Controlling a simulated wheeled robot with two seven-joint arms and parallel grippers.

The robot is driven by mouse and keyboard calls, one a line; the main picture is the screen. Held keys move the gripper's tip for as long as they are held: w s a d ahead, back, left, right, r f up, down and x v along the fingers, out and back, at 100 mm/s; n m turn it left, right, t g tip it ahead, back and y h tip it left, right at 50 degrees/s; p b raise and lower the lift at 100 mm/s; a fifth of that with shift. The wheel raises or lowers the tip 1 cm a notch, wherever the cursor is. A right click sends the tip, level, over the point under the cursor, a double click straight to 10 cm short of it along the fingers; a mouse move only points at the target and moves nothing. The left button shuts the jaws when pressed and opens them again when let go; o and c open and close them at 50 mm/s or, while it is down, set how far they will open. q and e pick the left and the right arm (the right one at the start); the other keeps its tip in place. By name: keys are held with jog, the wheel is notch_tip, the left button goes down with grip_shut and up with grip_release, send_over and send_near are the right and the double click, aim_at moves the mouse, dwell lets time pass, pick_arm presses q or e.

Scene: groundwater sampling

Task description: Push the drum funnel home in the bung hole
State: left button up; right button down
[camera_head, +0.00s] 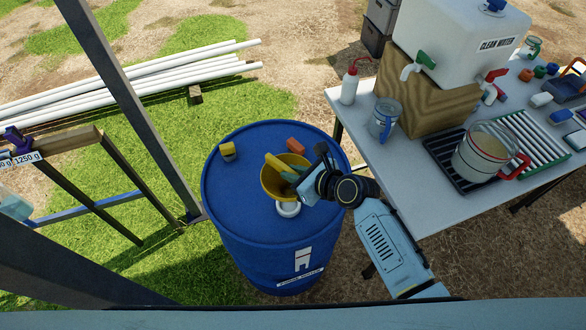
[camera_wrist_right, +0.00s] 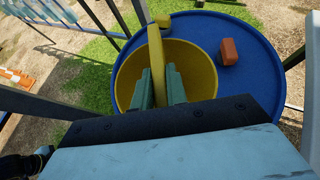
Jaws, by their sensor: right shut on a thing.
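The yellow drum funnel (camera_head: 269,184) is over the top of the blue drum (camera_head: 240,210), near the middle of its lid. In the right wrist view I look down into the funnel's bowl (camera_wrist_right: 195,62). An upright yellow grip (camera_wrist_right: 155,55) stands up from it between my fingers. My right gripper (camera_head: 288,176) reaches in from the right and is shut on the funnel by this grip. Its green fingertips also show in the right wrist view (camera_wrist_right: 159,86). The bung hole and funnel spout are hidden, so I cannot tell how deep the spout sits. My left gripper is out of view.
On the drum lid are a yellow-topped piece (camera_head: 228,151), an orange block (camera_head: 296,145) and a white ring (camera_head: 288,209) close to the funnel. A table (camera_head: 425,210) with a water tank (camera_head: 455,50) and jugs stands right. White pipes (camera_head: 150,75) lie on the grass.

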aim_at(287, 186)
jog(key=shift+f+b, duration=1.15)
jog(key=shift+f, duration=0.95)
jog(key=shift+p, duration=0.95)
jog(key=shift+f+b, duration=1)
jog(key=shift+f, duration=0.5)
jog(key=c, duration=1.3)
grip_release()
jog(key=shift+f, duration=0.1)
jog(key=p+v, duration=0.2)
jog(key=v, duration=1.1)
jog(key=shift+s+d, duration=0.1)
jog(key=shift+s, duration=0.05)
